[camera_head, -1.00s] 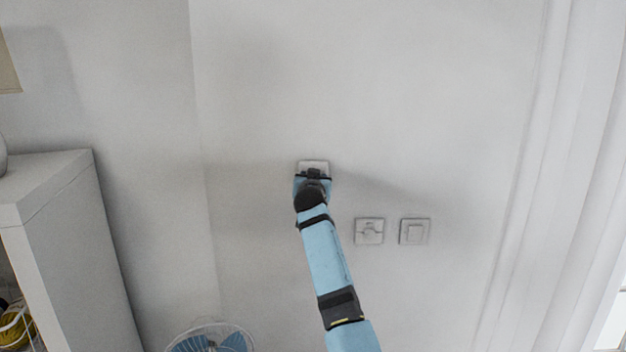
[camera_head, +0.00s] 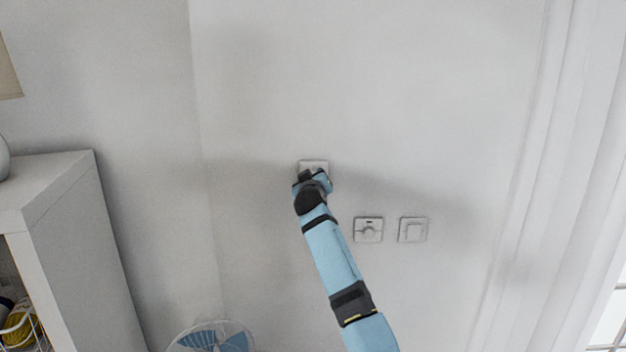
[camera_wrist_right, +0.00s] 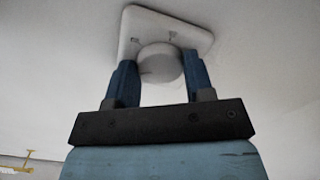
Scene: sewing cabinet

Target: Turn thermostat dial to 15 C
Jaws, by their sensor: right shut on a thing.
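The thermostat is a white square plate (camera_wrist_right: 195,38) with a round white dial (camera_wrist_right: 160,63) at its middle. In the right wrist view my right gripper (camera_wrist_right: 159,78) has its two blue fingers on either side of the dial, shut on it. Small marks show on the plate, too blurred to read. In the head view the plate's top (camera_head: 313,165) shows above my right gripper (camera_head: 312,178), which hides the dial. The gripper is tilted in that view. My left gripper is not in view.
Two other square wall fittings, one with a round knob (camera_head: 368,230) and a plain switch (camera_head: 413,230), sit lower right of the thermostat. A white cabinet (camera_head: 60,210) stands at the left. A fan (camera_head: 215,338) is at the bottom. The wall above is clear.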

